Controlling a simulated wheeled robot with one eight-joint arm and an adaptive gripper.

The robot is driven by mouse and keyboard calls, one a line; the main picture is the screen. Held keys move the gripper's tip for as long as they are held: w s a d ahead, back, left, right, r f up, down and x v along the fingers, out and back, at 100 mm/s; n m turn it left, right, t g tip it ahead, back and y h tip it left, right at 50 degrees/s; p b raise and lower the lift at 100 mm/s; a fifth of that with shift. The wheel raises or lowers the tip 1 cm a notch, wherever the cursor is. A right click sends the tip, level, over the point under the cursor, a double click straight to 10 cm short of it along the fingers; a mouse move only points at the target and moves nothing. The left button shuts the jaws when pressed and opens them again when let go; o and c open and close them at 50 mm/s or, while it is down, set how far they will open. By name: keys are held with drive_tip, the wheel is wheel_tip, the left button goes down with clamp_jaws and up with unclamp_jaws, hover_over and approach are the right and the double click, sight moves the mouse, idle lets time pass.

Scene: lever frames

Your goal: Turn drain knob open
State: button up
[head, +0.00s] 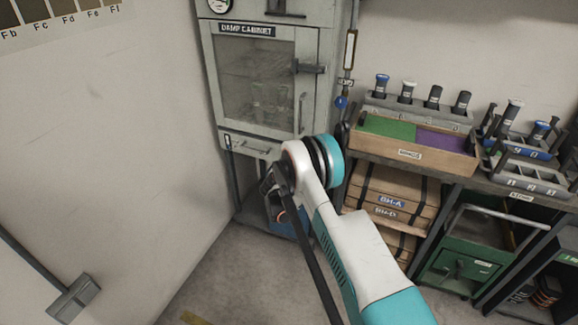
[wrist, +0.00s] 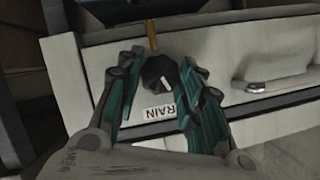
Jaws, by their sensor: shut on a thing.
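The drain knob (wrist: 159,73) is small, round and black with a white pointer mark, on the pale front panel of the damp cabinet (head: 212,70). In the wrist view the pointer slants toward the lower right. In the head view my arm hides the knob, and the fingertips cannot be made out.
A drawer-like panel with a handle (head: 250,146) lies under the cabinet's glass door. A metal pull (wrist: 262,82) shows right of the knob. To the right stand a shelf with a green and purple tray (head: 412,153), wooden crates (head: 395,190) and a green bin (head: 462,265). A wall stands left.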

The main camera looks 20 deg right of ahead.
drive_tip(key=shift+w+a+n+g+h, duration=0.1)
drive_tip(key=shift+n+g+h, duration=0.5)
drive_tip(key=shift+n, duration=0.65)
drive_tip(key=shift+w+a+n+g+h, duration=0.1)
drive_tip(key=shift+n+g+h, duration=0.45)
drive_tip(key=shift+n, duration=0.7)
drive_tip(key=o, duration=1.1)
drive_tip(key=shift+c, duration=0.2)
drive_tip(key=v, duration=1.2)
drive_tip(key=shift+a+f, duration=0.1)
drive_tip(key=shift+f, duration=0.05)
